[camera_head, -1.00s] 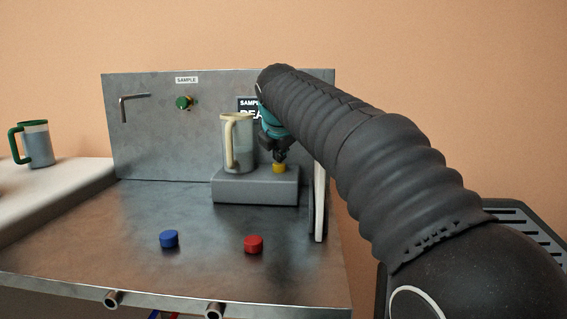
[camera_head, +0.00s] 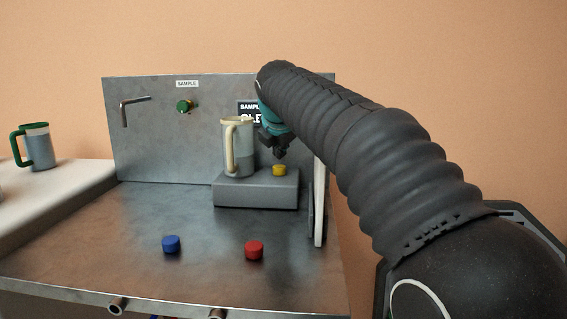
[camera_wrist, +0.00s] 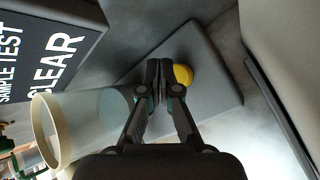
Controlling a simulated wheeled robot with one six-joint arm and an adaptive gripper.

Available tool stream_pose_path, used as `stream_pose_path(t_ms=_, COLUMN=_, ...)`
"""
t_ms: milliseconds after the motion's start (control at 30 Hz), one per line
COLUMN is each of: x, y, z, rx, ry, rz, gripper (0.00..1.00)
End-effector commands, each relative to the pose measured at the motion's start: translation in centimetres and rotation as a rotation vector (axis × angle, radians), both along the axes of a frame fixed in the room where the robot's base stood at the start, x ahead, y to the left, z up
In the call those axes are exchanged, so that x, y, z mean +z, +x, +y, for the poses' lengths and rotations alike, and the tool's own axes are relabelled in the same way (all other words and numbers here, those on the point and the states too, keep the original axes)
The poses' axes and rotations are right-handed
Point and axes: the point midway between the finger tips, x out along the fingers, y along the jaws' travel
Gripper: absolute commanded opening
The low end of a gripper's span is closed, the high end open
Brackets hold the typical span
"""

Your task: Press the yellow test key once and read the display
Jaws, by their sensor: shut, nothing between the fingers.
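The yellow test key (camera_head: 279,170) sits on the right part of a grey block (camera_head: 255,193). In the wrist view the key (camera_wrist: 184,75) shows just right of my fingertips. My gripper (camera_head: 280,156) is shut and empty, a little above the key, with a small gap between them. In the wrist view my gripper's fingers (camera_wrist: 160,72) are together. The display (camera_wrist: 50,55) reads "SAMPLE TEST" and "CLEAR" in the wrist view; in the head view its right part is hidden behind my arm and the cup.
A clear cup with a cream rim and handle (camera_head: 238,148) stands on the block, left of the key. A blue cap (camera_head: 171,244) and a red cap (camera_head: 254,250) are on the metal bench. A green-handled cup (camera_head: 37,147) stands far left. A white panel (camera_head: 320,205) stands right.

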Motion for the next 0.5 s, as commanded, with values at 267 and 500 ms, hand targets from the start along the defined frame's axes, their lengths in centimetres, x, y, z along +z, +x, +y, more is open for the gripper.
stream_pose_path(t_ms=267, x=0.4, y=0.0, z=0.0, rx=0.000, ry=0.000, rz=0.000, gripper=0.00)
stream_pose_path(t_ms=500, x=2.4, y=0.0, z=0.0, rx=0.000, ry=0.000, rz=-0.001, gripper=0.00)
